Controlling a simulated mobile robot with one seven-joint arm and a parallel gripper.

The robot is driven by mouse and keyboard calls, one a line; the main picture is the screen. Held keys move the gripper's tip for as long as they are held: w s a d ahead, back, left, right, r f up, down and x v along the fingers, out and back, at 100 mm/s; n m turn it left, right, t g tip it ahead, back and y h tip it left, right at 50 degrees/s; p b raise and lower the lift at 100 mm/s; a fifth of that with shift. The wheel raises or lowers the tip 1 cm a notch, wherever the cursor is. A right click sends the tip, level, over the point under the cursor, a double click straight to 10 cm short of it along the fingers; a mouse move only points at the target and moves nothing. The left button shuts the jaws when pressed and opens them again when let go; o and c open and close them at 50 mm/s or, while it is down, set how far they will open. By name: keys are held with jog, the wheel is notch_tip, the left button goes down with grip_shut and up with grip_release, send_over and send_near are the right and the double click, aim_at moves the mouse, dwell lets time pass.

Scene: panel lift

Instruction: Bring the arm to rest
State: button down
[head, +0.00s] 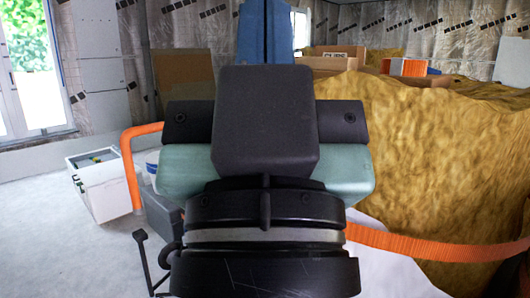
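My arm fills the middle of the head view, seen close up from behind. Its end, a dark and pale-teal body above a black wrist with a silver ring, is my gripper (265,125). No fingertips show, so I cannot tell whether it is open or shut, or whether it holds anything. The arm hides most of what lies straight ahead.
A large yellow-brown insulation mass (430,150) stands close on the right, with cardboard boxes (330,62) behind it. An orange tube (128,170) and a white box (100,188) are at left. A blue upright object (250,35) stands behind. Grey floor (50,240) is clear at far left.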

notch_tip(320, 180, up, 32)
jog(key=p, duration=2.9)
jog(key=shift+f, duration=0.2)
